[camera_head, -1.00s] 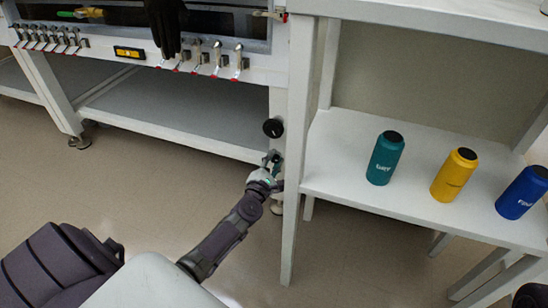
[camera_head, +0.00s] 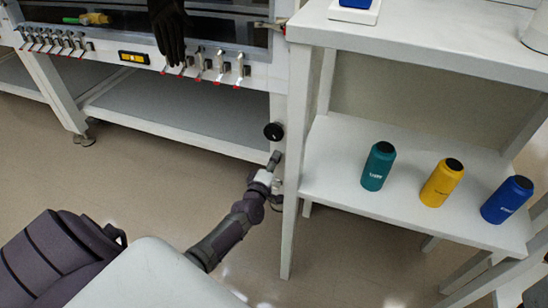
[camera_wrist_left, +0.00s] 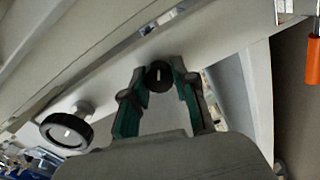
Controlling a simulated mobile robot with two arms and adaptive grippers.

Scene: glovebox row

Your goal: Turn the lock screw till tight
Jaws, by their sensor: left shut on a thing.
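My left gripper (camera_head: 274,160) is at the white front leg of the glovebox stand, just below a round black knob (camera_head: 273,131). In the left wrist view the gripper (camera_wrist_left: 159,74) has its two green-padded fingers on either side of a small black screw head (camera_wrist_left: 158,78) with a white mark, and is shut on it. I take this for the lock screw; in the head view it is hidden behind the gripper. The larger black knob also shows in the left wrist view (camera_wrist_left: 67,132), to the left and clear of the fingers. My right gripper is not in view.
A white shelf unit (camera_head: 288,215) stands close to the right of my left gripper. Its shelf holds a teal (camera_head: 378,167), a yellow (camera_head: 441,184) and a blue bottle (camera_head: 506,200). A black glove (camera_head: 168,30) hangs at the glovebox front. The floor below is clear.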

